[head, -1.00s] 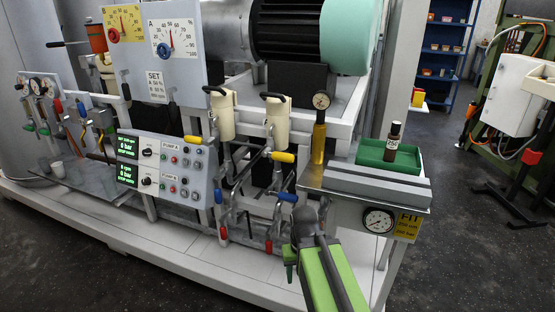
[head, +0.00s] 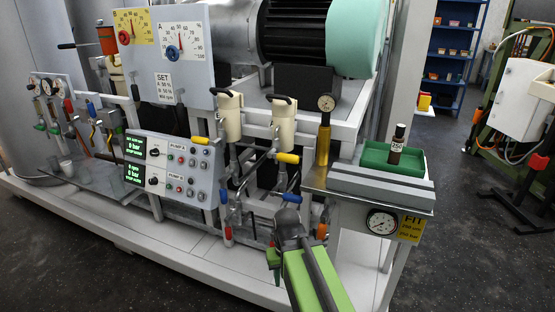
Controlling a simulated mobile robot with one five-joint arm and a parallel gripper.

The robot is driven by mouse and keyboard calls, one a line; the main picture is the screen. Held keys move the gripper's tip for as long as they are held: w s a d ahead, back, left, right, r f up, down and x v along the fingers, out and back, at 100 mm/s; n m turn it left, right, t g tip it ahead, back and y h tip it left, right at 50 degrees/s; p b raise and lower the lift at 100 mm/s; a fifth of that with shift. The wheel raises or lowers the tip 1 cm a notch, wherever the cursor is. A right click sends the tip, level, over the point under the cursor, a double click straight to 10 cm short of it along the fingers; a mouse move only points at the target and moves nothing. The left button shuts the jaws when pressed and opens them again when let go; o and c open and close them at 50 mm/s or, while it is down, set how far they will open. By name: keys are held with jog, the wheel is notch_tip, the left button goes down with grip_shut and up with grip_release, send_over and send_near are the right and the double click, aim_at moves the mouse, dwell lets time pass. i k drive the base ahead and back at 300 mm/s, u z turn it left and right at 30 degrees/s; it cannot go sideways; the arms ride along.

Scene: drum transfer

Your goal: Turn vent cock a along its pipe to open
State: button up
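The pipework in the middle of the head view carries several coloured handles; I cannot read which is vent cock a. A yellow handle (head: 288,158) and a blue handle (head: 291,198) lie roughly level on the right-hand pipes. A red handle (head: 228,236) hangs down at the lower left, and a small red-orange handle (head: 322,231) shows right of my gripper. My gripper (head: 286,218), on a green arm, is in front of the lower right pipes, just below the blue handle. It hides part of the pipes behind it. Its fingers are dark and too unclear to tell open from shut.
A control panel (head: 168,168) stands left of the pipes. A steel bench (head: 380,186) with a green tray (head: 377,165) and a dial gauge (head: 381,222) is close on the right. A brass cylinder (head: 323,145) stands behind. Dark floor is free at the right.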

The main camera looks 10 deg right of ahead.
aim_at(287, 158)
jog(key=u, duration=0.35)
jog(key=k, duration=0.15)
jog(key=u, duration=2.4)
jog(key=k, duration=1.75)
jog(key=z, duration=0.55)
jog(key=i, duration=1.65)
jog(key=u, duration=0.1)
